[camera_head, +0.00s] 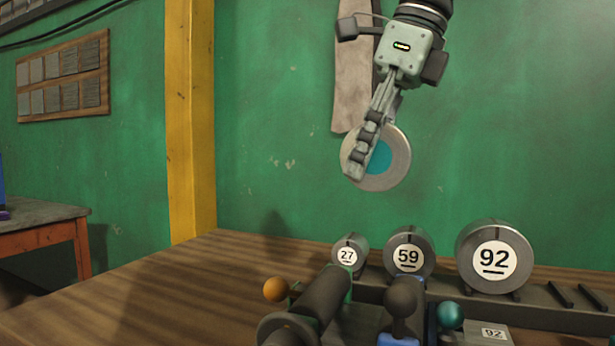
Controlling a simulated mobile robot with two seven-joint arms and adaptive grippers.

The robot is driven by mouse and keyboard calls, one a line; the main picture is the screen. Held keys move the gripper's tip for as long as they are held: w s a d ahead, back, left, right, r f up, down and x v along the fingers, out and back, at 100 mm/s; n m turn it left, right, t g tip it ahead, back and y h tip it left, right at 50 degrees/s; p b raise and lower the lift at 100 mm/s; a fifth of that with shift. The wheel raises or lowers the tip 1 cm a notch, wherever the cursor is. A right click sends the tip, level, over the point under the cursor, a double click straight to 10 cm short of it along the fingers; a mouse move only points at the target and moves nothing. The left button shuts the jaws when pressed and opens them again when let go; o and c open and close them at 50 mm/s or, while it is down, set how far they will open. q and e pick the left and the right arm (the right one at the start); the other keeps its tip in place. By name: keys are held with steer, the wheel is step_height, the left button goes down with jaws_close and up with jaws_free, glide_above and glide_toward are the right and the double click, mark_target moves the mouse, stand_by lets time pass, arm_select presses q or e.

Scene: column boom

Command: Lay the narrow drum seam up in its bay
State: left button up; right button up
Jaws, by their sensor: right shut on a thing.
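My right gripper (368,142) comes down from the top and is shut on a round grey drum (398,160) with a teal centre, held in the air well above the bench. One of its flat ends faces me and the fingers cross its left part. No seam or number can be made out on it. Below stands a dark rack (465,300) with drums marked 27 (346,256), 59 (409,251) and 92 (494,257). Dark lines show on top of these drums. Right of the 92 drum, an empty bay (577,296) shows two short dark bars. My left gripper is out of view.
In front of the rack stand a dark roller (325,295), an orange ball knob (276,289), a dark knob (401,297) and a teal knob (450,316). A plate marked 92 (494,333) lies nearby. The wooden bench (190,290) is clear at the left.

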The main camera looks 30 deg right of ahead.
steer(key=s+d+p, duration=0.2)
steer(key=d, duration=1.9)
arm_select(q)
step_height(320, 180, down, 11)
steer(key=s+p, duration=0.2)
arm_select(e)
steer(key=s+d+f, duration=0.4)
steer(key=d+f, duration=0.1)
steer(key=d, duration=0.4)
steer(key=s+d+f, duration=0.4)
steer(key=d+f, duration=0.1)
steer(key=d, duration=0.4)
steer(key=f+b, duration=0.1)
steer(key=f, duration=0.1)
steer(key=f+b, duration=0.3)
steer(key=f, duration=0.1)
steer(key=shift+s+b, duration=0.3)
steer(key=shift+b, duration=0.05)
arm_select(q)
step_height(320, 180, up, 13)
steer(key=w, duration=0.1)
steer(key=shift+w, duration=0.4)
arm_select(e)
steer(key=shift+f, duration=0.3)
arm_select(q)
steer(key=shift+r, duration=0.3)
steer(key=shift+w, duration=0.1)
